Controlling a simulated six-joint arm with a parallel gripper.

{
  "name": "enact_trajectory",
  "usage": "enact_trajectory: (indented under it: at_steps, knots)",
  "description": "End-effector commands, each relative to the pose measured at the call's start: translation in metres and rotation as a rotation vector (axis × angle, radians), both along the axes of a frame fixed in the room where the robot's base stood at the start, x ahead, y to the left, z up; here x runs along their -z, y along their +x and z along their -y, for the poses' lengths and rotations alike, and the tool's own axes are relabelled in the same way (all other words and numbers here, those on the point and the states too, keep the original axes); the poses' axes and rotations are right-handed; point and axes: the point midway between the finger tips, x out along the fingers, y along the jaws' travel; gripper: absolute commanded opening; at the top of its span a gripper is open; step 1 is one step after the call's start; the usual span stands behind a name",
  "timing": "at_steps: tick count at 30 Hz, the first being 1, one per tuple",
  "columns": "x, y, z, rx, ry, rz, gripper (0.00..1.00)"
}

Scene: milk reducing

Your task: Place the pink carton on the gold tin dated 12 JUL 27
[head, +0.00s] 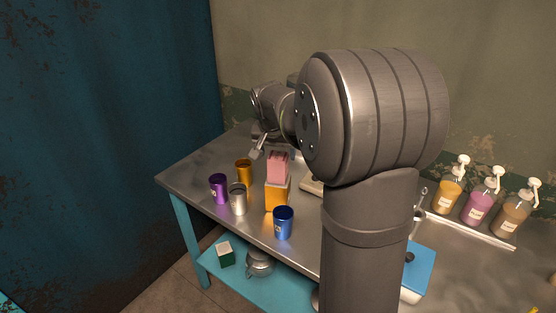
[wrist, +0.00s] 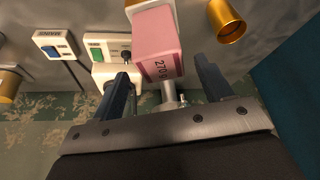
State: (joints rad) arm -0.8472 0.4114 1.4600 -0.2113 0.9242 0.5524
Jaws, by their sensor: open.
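The pink carton (head: 278,163) sits upright on top of an orange carton (head: 277,194) on the metal table. In the wrist view the pink carton (wrist: 157,40) shows a printed number that begins with 270. A gold tin (head: 244,171) stands left of the cartons, and a gold tin shows at the top right of the wrist view (wrist: 229,22). No date is readable on it. My gripper (wrist: 161,70) is open and empty, its fingers apart on either side of the pink carton's near end; contact cannot be told. In the head view my gripper (head: 258,146) is partly hidden.
Purple (head: 219,189), silver (head: 238,200) and blue (head: 283,223) tins stand near the front edge, close to the cartons. Pump bottles (head: 482,203) stand at the right. Switch boxes (wrist: 57,44) show in the wrist view. My arm hides the table's middle.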

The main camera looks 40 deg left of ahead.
Motion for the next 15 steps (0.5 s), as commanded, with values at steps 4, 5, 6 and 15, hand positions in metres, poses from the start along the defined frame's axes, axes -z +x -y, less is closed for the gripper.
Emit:
enact_trajectory:
  at_steps: [4,5,6,15]
  knots:
    - [-0.031,-0.011,0.004,-0.001,0.003,0.002,0.72]
    - [-0.035,-0.013,0.005,-0.001,0.003,0.002,0.72]
    - [-0.041,-0.016,0.006,-0.002,0.003,0.002,0.72]
    - [-0.059,-0.023,0.009,0.0,0.0,-0.001,0.72]
